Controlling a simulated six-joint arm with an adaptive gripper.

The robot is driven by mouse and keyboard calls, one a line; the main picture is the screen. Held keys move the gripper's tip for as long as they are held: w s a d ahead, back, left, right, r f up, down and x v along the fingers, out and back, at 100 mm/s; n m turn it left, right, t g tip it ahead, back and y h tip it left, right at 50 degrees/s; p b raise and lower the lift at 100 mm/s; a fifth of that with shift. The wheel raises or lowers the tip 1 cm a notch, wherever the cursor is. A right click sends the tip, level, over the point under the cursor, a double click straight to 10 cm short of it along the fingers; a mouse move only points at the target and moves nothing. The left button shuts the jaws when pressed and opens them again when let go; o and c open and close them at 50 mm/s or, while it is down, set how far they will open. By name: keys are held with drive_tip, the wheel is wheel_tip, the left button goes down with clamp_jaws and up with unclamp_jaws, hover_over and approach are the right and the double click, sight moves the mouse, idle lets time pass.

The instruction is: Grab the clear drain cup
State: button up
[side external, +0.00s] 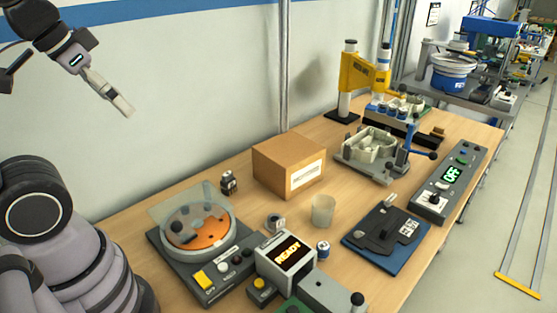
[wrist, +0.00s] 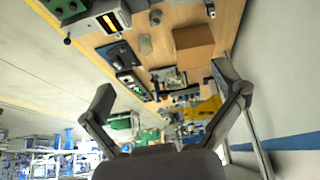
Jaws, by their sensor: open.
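The clear drain cup (side external: 322,211) stands on the wooden bench, in front of the cardboard box, in the side external view. It looks translucent and empty. In the wrist view the cup (wrist: 146,45) shows small near the top, beside the box. My gripper (side external: 128,110) is raised at the upper left, well above and away from the bench and cup. In the wrist view its two fingers (wrist: 172,98) are spread wide with nothing between them.
A cardboard box (side external: 289,166) stands behind the cup. A round orange-disc machine (side external: 195,228), a READY display unit (side external: 287,257) and a small can (side external: 323,250) are near it. A dark plate fixture (side external: 384,236) lies to the right. Bare wood surrounds the cup.

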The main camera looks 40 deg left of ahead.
drive_tip(key=w+d+f+n+g+h, duration=0.4)
drive_tip(key=w+d+n+g+h, duration=0.25)
drive_tip(key=w+d, duration=0.4)
drive_tip(key=n+t+h, duration=0.9)
drive_tip(key=n+t, duration=0.1)
drive_tip(key=n, duration=0.7)
hover_over(323, 203)
drive_tip(key=s+a, duration=0.3)
drive_tip(key=s, duration=0.2)
wheel_tip(323, 203, down, 25)
drive_tip(key=shift+n, duration=0.35)
wheel_tip(323, 203, down, 5)
drive_tip(key=shift+w+d+f, duration=0.1)
drive_tip(key=shift+d+f, duration=0.05)
wheel_tip(323, 203, down, 2)
drive_tip(key=x, duration=0.5)
drive_tip(key=shift+f, duration=0.15)
drive_tip(key=c, duration=1.1)
